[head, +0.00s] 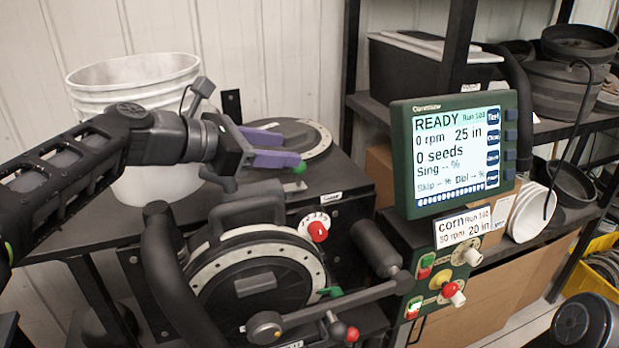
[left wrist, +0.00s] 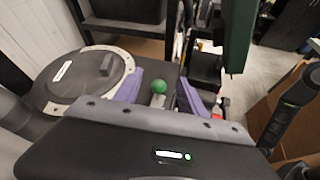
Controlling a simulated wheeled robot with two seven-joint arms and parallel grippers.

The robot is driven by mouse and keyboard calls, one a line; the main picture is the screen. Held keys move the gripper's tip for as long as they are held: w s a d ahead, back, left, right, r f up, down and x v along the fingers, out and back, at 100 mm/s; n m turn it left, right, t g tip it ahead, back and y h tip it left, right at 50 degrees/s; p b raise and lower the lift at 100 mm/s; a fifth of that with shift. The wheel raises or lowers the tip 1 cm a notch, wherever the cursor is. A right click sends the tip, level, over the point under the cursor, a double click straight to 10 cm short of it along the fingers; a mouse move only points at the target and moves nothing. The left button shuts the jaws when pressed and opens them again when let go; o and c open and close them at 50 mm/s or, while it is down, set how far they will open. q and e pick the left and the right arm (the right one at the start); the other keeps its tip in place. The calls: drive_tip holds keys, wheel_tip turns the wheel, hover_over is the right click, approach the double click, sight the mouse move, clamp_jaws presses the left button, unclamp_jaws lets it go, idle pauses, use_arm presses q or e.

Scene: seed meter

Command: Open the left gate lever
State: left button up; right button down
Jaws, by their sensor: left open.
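A green ball knob (head: 300,167) on a short lever stands on the dark machine top, beside the round lid. No label shows which lever is the left gate lever. My left gripper (head: 277,149), with purple fingers, is open just behind and to the left of this knob. In the left wrist view the green knob (left wrist: 159,87) appears between the two spread fingers, with gaps on both sides. I cannot tell its depth against the fingertips. A second green-tipped lever (head: 331,291) sits lower, at the right edge of the round seed disc housing (head: 255,277). My right gripper is out of view.
The display (head: 458,150) reads READY, 0 rpm, 0 seeds. A red knob (head: 318,232) sits by a numbered dial; another red knob (head: 352,334) is at the bottom. A white bucket (head: 135,87) stands behind my left arm. The round lid (left wrist: 82,80) lies left of the fingers.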

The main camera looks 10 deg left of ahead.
use_arm(q)
wheel_tip(320, 180, down, 2)
drive_tip(key=shift+w+f+b, duration=0.1)
drive_tip(key=shift+b, duration=0.4)
drive_tip(key=shift+f+b, duration=0.6)
drive_tip(key=shift+b, duration=0.1)
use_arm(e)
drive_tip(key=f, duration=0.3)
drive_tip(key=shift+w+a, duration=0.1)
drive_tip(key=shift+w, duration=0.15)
use_arm(q)
drive_tip(key=shift+w+d, duration=0.1)
drive_tip(key=p+x, duration=0.1)
drive_tip(key=x, duration=0.6)
drive_tip(key=shift+w+d+f+p, duration=0.1)
drive_tip(key=shift+w+f+p, duration=0.1)
drive_tip(key=shift+p, duration=0.15)
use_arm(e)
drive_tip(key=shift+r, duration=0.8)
use_arm(q)
drive_tip(key=shift+c, duration=0.2)
clamp_jaws()
